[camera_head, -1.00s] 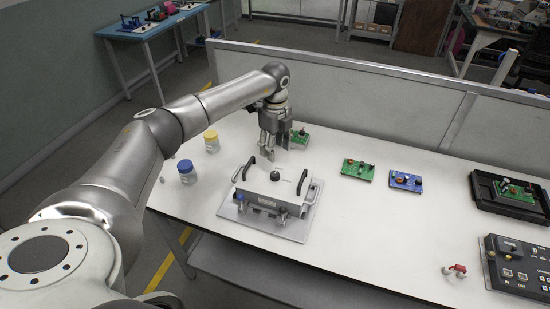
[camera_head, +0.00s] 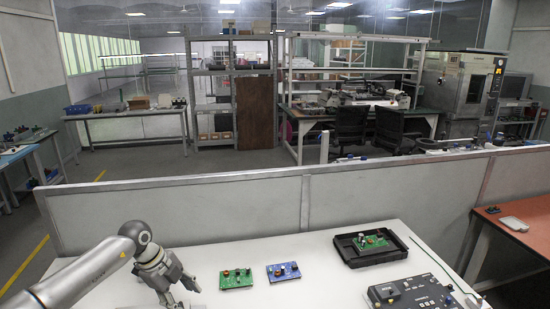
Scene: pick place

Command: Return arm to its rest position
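My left arm (camera_head: 75,278) comes in from the lower left corner. Its gripper (camera_head: 180,292) hangs over the left part of the white table, pointing down and to the right. Its fingers look spread apart, with nothing seen between them; the lowest part is cut off by the picture's bottom edge. My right arm and gripper are not in view.
On the white table (camera_head: 318,285) lie a green circuit board (camera_head: 236,279), a blue board (camera_head: 283,271), a black tray (camera_head: 400,252) with a green board (camera_head: 374,241), and a dark control box (camera_head: 412,294). A grey partition (camera_head: 245,215) runs behind.

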